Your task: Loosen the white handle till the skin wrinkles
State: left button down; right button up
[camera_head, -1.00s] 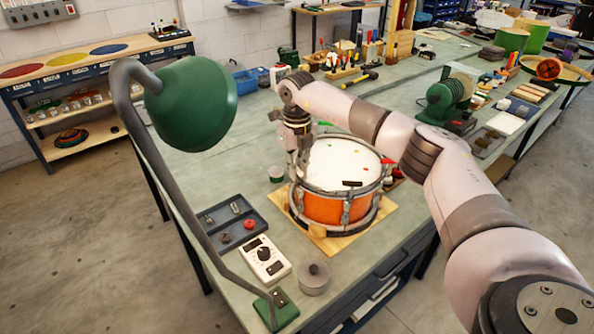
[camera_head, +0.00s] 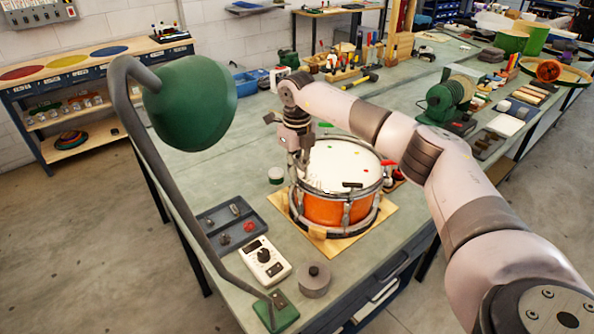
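An orange drum (camera_head: 328,210) with a pale skin (camera_head: 340,163) and metal rim stands upright on a wooden board (camera_head: 352,236). The skin looks flat, with small coloured marks and a dark bar near its front edge; no wrinkles can be made out. A red handle (camera_head: 388,162) shows at the right rim and a green one (camera_head: 325,124) at the back. My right gripper (camera_head: 302,172) points down at that left rim. Its fingers are too small to tell open from shut. My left gripper is out of view.
A green lamp (camera_head: 194,104) arches over the bench's left side. Tools crowd the back.

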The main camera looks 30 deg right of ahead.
jog(key=o, duration=0.4)
notch_tip(320, 180, up, 12)
jog(key=shift+f, duration=0.1)
dwell(0.5)
dwell(0.5)
